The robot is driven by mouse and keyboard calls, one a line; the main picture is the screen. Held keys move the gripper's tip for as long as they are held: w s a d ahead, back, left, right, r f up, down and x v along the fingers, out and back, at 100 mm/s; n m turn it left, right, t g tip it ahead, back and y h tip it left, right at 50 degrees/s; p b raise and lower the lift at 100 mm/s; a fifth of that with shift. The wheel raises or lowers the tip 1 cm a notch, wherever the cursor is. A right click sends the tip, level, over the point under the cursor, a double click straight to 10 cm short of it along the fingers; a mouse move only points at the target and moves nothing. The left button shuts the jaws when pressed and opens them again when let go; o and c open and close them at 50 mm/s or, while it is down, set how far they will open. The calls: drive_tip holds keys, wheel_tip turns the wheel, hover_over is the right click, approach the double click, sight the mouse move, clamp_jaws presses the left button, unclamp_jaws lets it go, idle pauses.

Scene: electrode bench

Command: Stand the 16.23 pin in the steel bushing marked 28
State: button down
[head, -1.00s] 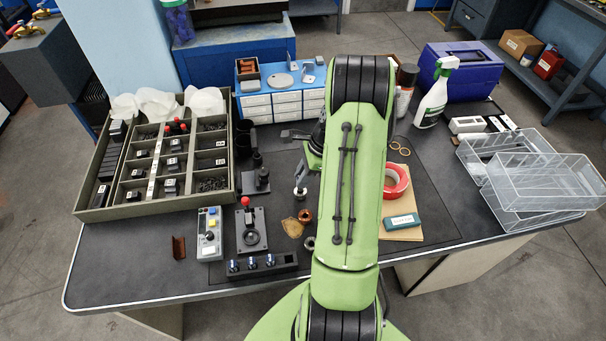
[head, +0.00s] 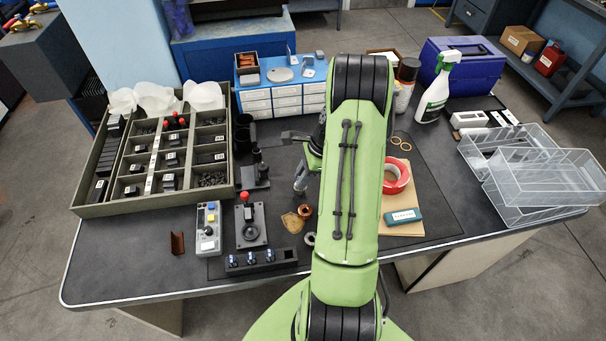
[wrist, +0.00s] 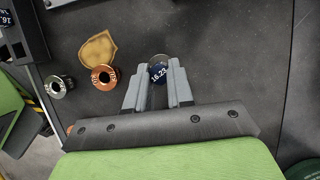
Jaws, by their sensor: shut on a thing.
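My gripper (wrist: 157,88) is shut on the 16.23 pin (wrist: 158,70), whose dark round top with white numbers shows between the fingertips. In the head view the pin (head: 301,178) appears as a short metal cylinder below my gripper, partly beside my green arm. The steel bushing (wrist: 57,87) is a silver ring on the bench, left of the fingers in the wrist view; its marking is too small to read. In the head view the steel bushing (head: 310,238) lies close to my arm. The pin is apart from it.
A copper bushing (wrist: 104,77) lies between the pin and the steel bushing in the wrist view. A tan patch (wrist: 98,48) lies beside it. A black lever block (head: 250,226) and a row of blue-tipped knobs (head: 255,260) stand nearby. Red tape (head: 397,175) is right of my arm.

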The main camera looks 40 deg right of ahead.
drive_tip(key=shift+f, duration=0.45)
drive_tip(key=c, duration=0.9)
unclamp_jaws()
drive_tip(key=p+v, duration=0.4)
drive_tip(key=v, duration=1.2)
drive_tip(key=shift+p, duration=0.3)
drive_tip(key=shift+f, duration=0.15)
